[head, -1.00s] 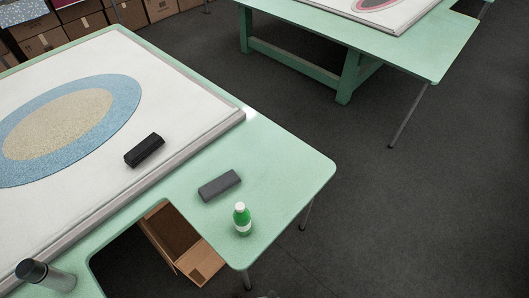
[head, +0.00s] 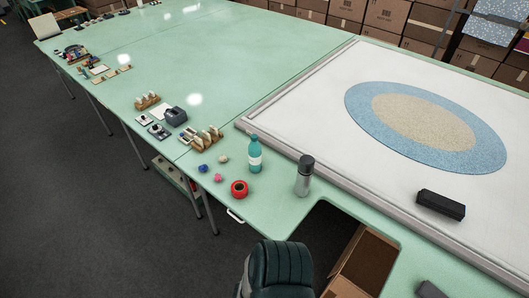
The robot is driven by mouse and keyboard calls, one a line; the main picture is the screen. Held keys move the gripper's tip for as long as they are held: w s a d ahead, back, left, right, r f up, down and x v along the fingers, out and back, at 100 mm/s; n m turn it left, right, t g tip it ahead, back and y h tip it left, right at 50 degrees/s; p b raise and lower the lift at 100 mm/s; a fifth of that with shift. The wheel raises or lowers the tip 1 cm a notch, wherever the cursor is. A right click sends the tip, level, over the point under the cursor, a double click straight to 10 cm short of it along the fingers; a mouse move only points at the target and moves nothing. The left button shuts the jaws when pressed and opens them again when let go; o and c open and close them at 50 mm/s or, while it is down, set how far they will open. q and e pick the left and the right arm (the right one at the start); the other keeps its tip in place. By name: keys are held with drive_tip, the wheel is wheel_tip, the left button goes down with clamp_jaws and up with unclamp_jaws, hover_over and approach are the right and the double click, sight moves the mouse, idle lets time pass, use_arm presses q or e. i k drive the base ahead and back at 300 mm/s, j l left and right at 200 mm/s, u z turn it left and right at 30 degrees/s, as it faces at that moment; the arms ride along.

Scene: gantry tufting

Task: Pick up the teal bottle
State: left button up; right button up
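The teal bottle (head: 254,154) stands upright on the green table (head: 225,115), close to the near edge of the white framed board. It has a white band around its middle. A grey flask with a dark lid (head: 303,177) stands to its right, a small gap apart. A red tape roll (head: 239,188) lies in front of the bottle. Neither of my grippers is in view.
Small blue, pink and beige lumps (head: 210,167) lie left of the bottle. A wooden rack (head: 207,139) stands behind them. A dark chair (head: 280,268) is at the table's near edge, beside an open cardboard box (head: 366,258). Dark floor at left is clear.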

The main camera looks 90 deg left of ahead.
sight(255, 153)
drive_tip(key=u, duration=3.05)
drive_tip(key=z, duration=0.5)
drive_tip(key=j+z, duration=0.8)
drive_tip(key=k+j+z, duration=0.15)
drive_tip(key=j+z, duration=0.25)
drive_tip(key=j, duration=0.1)
